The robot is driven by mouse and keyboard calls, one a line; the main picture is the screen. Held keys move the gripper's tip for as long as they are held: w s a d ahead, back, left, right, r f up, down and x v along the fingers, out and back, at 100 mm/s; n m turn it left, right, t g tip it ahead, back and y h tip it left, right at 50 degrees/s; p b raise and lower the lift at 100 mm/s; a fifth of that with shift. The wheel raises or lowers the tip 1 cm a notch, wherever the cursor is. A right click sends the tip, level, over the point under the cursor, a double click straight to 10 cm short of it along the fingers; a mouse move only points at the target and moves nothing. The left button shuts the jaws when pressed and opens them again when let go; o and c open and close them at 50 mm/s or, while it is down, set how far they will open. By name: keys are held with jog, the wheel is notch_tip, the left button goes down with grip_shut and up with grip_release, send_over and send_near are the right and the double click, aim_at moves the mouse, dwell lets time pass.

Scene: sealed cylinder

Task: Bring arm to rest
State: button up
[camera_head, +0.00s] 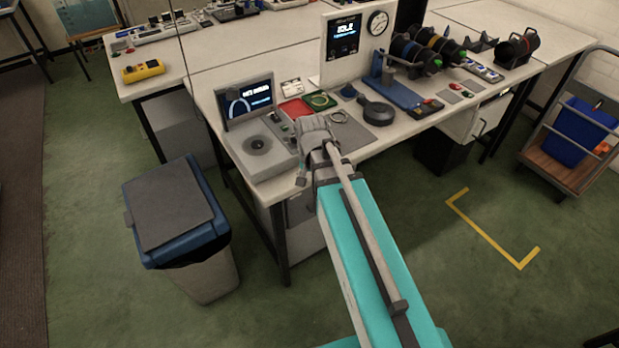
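My arm reaches up from the bottom of the view to the front edge of the workbench (230,75). Its grey joint (313,128) overlaps the bench's front edge in the picture. My gripper (302,181) seems to be the small dark part just below that joint, mostly hidden by the arm. Its fingers cannot be made out, and I see nothing held in it.
A device with a lit screen (247,101) stands left of the arm, near a red tray (295,109) and a round black part (379,113). A lidded bin (174,206) stands at left. A cart (547,159) is at right. Green floor is clear around the yellow corner marking (490,237).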

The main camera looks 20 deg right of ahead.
jog(key=s+r+n+p, duration=0.3)
jog(key=s+n, duration=0.2)
jog(key=shift+s+n, duration=0.2)
jog(key=shift+n, duration=0.1)
dwell(1.5)
